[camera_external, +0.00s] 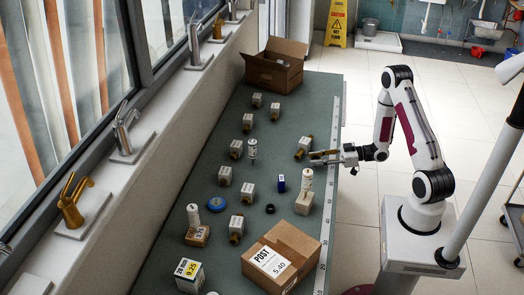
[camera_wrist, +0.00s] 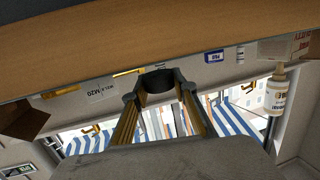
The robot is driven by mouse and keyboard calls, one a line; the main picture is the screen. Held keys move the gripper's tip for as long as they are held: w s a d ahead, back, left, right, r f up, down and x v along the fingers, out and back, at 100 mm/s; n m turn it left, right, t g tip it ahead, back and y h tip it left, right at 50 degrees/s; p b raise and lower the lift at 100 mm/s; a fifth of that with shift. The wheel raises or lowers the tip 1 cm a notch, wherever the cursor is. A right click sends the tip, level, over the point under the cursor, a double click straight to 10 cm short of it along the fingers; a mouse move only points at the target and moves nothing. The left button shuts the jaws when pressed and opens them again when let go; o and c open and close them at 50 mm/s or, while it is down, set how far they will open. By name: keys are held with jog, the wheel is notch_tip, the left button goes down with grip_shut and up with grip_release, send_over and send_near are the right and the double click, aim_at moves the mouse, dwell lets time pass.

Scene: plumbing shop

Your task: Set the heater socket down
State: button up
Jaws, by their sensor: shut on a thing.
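My gripper (camera_external: 324,155) is above the right edge of the green bench, close to a white block with a brass end (camera_external: 304,147). In the wrist view its two brass-coloured fingers close on a dark, round, short piece (camera_wrist: 158,82), which appears to be the heater socket. The socket is held at the fingertips. In the external view the socket is too small to make out. I cannot tell how far it is above the bench.
The green bench (camera_external: 262,180) carries several white blocks with brass ends, white bottles (camera_external: 306,185), a blue round piece (camera_external: 213,203) and a black ring (camera_external: 270,208). A closed carton (camera_external: 282,257) stands at the front, an open carton (camera_external: 275,66) at the back.

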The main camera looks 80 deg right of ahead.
aim_at(333, 167)
jog(key=shift+f, duration=1.15)
jog(key=shift+f, duration=0.15)
jog(key=o, duration=1.1)
jog(key=shift+v, duration=3.9)
jog(key=shift+o, duration=0.7)
